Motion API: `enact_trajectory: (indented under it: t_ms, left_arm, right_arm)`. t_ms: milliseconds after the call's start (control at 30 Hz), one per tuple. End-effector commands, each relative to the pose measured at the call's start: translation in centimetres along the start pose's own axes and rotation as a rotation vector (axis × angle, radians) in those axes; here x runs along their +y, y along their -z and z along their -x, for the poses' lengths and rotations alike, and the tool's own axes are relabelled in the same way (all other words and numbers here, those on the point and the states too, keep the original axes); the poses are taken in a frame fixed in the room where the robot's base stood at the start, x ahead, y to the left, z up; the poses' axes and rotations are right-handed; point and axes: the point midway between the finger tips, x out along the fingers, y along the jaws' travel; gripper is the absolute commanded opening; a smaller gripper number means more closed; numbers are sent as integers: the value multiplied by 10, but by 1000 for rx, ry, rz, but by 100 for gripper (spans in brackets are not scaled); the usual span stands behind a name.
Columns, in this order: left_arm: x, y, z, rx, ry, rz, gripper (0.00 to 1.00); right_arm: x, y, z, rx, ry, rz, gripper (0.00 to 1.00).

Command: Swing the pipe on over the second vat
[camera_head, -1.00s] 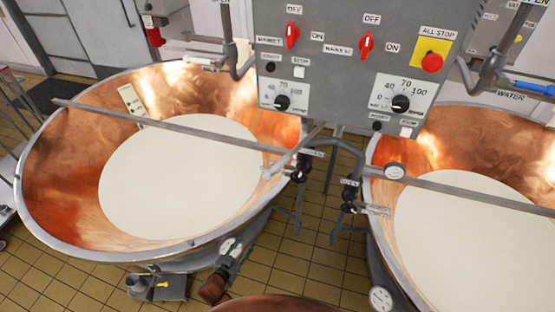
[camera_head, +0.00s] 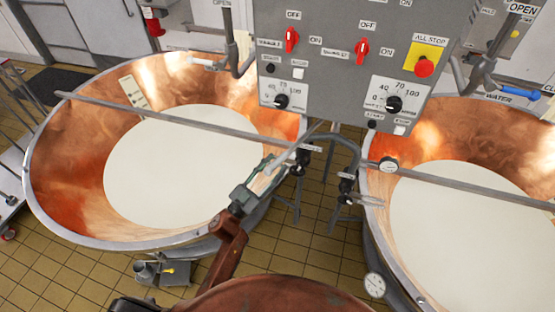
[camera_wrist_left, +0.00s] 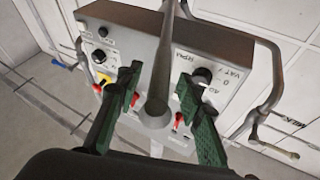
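The grey pipe (camera_head: 288,157) comes from the stand between the two vats and slants down to the left, its end over the right rim of the left copper vat (camera_head: 70,165). The right copper vat (camera_head: 385,200) also holds a pale liquid. My left gripper (camera_head: 264,172) is at the pipe's lower end, above the left vat's right edge. In the left wrist view, its green fingers (camera_wrist_left: 155,95) are apart, with a grey pipe (camera_wrist_left: 160,80) running between them; contact cannot be told. My right gripper is not in view.
A grey control box (camera_head: 340,60) with red switches, dials and a stop button hangs behind the pipe. Thin bars (camera_head: 170,123) cross both vats. Pipes, valves and a gauge (camera_head: 388,164) crowd the gap between the vats.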

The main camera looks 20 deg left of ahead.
Motion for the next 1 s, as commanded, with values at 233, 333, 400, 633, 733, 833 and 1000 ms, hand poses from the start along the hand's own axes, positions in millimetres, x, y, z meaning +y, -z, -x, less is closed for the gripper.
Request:
enact_trajectory:
  t_ms: [233, 333, 400, 633, 733, 833, 1000]
  left_arm:
    - [0, 0, -20, -1, 1, 1, 34]
    - [0, -1, -21, -1, 1, 0, 34]
    - [0, -1, -20, -1, 1, 0, 34]
    - [0, -1, -20, -1, 1, 0, 25]
    - [0, -1, -20, -1, 1, 0, 18]
    - [0, -1, -20, -1, 1, 0, 11]
    - [0, -1, -20, -1, 1, 0, 0]
  right_arm:
    - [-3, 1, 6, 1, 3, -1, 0]
    - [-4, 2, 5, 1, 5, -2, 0]
    - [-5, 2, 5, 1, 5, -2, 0]
    - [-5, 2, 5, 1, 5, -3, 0]
    - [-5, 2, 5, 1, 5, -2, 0]
    - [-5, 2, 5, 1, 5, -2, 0]
    - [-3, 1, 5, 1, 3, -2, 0]
